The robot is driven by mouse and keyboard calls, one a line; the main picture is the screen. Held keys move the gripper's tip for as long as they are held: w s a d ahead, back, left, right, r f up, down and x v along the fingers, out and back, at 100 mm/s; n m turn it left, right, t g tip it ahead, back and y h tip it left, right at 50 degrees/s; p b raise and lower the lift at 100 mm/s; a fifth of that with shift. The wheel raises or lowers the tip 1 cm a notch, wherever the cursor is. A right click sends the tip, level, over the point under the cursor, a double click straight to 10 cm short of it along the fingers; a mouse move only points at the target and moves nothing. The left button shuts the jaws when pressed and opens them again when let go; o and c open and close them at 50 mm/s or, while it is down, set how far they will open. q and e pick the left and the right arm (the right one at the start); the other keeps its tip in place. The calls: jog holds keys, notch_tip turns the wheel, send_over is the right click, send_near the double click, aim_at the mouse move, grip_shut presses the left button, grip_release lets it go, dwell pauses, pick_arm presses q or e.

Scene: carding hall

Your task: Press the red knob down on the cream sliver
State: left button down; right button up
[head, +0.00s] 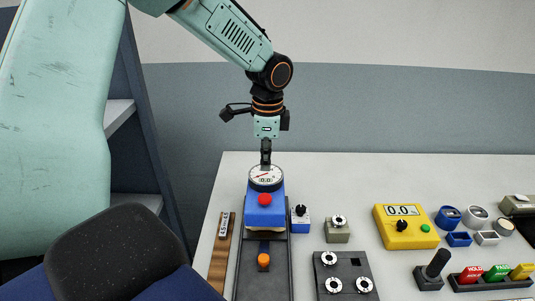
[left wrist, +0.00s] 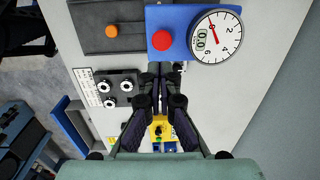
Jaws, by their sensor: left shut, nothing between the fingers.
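The red knob (head: 265,199) sits on a blue block (head: 264,218) with a round white dial gauge (head: 266,177) behind it. In the left wrist view the red knob (left wrist: 162,40) shows near the top middle, beside the gauge (left wrist: 215,36). I cannot make out a cream sliver in either view. My left gripper (head: 266,158) is shut and empty, pointing down at the gauge's upper edge in the head view; I cannot tell how far apart they are. In the left wrist view its fingertips (left wrist: 163,68) lie just below the knob in the picture. My right gripper is not in view.
An orange knob (head: 264,260) sits on the dark base in front of the blue block. A yellow meter box (head: 405,227), a dark plate (head: 343,275) with white dials and a small blue-white box (head: 300,219) stand to the right. A wooden strip (head: 219,250) lies left.

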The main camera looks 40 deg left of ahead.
aim_at(265, 198)
pick_arm(q)
jog(key=f, duration=0.8)
jog(key=shift+w+a+f, duration=0.1)
jog(key=shift+w+f, duration=0.2)
jog(key=shift+f, duration=0.05)
jog(key=shift+s+f+p, duration=0.1)
jog(key=shift+f+p, duration=0.15)
jog(key=shift+p, duration=0.05)
jog(key=shift+a+f, duration=0.3)
jog(key=shift+a, duration=0.05)
jog(key=shift+d+f, duration=0.1)
jog(key=shift+d, duration=0.15)
jog(key=shift+f, duration=0.65)
jog(key=shift+s+f, duration=0.1)
jog(key=shift+s, duration=0.05)
